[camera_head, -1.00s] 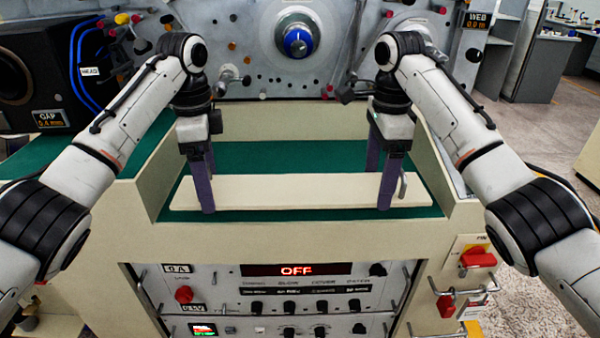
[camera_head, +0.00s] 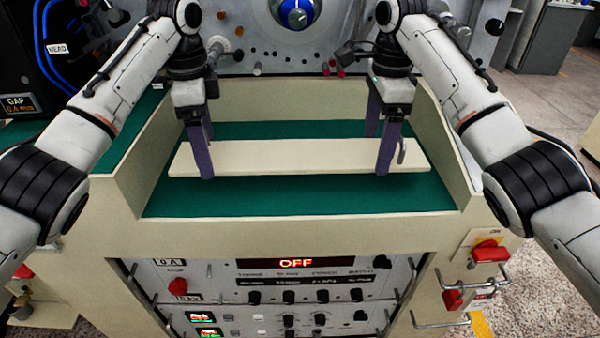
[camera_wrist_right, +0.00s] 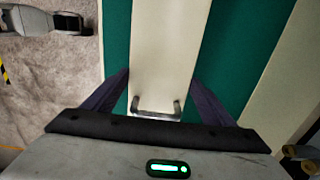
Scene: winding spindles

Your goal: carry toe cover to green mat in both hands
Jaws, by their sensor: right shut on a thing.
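The toe cover (camera_head: 300,157) is a long cream panel lying level across the recess of the machine, over the green mat (camera_head: 300,203). It also shows in the right wrist view (camera_wrist_right: 165,50), with a metal handle near its end. My right gripper (camera_head: 380,150) is shut on the right end of the cover, its purple fingers on both long edges, as the wrist view shows (camera_wrist_right: 160,80). My left gripper (camera_head: 205,152) has its fingers across the left end in the same way; its rear finger is mostly hidden. I cannot tell whether the cover touches the mat.
Cream walls (camera_head: 140,165) border the recess at left, right and back. A grey machine face with a blue-capped spindle (camera_head: 295,14) stands behind. A control panel with an OFF display (camera_head: 295,263) is below the front edge. Red switches (camera_head: 490,254) project at front right.

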